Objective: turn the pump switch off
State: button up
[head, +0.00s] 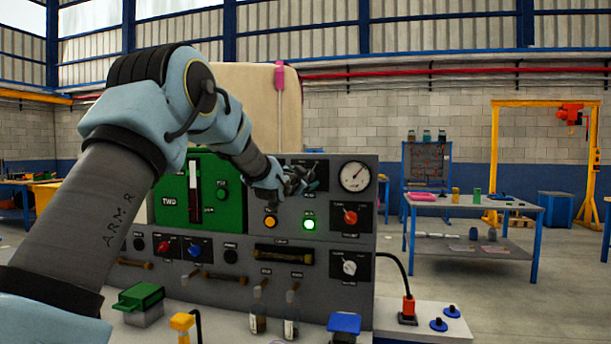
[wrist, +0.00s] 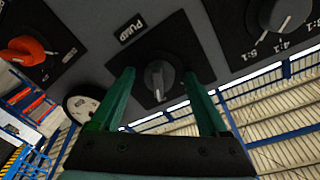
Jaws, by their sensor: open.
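The pump switch (wrist: 159,80) is a dark grey rotary knob on a black plate, beside an upside-down PUMP label (wrist: 130,29) in the wrist view. A pale mark on the knob points towards the bottom of that picture. My gripper (wrist: 160,76) is open, with one green finger on each side of the knob; gaps show between fingers and knob, and I cannot tell whether the tips touch the plate. In the head view my gripper (head: 297,182) is at the upper middle of the grey panel (head: 345,270) and largely hides the switch.
A lit green lamp (head: 309,224) and an amber button (head: 270,222) sit below my gripper. A gauge (head: 354,176) and a red knob (head: 350,216) are to the right. In the wrist view another grey knob (wrist: 283,12) is at the upper right.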

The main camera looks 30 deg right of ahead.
grip_shut()
dwell(0.7)
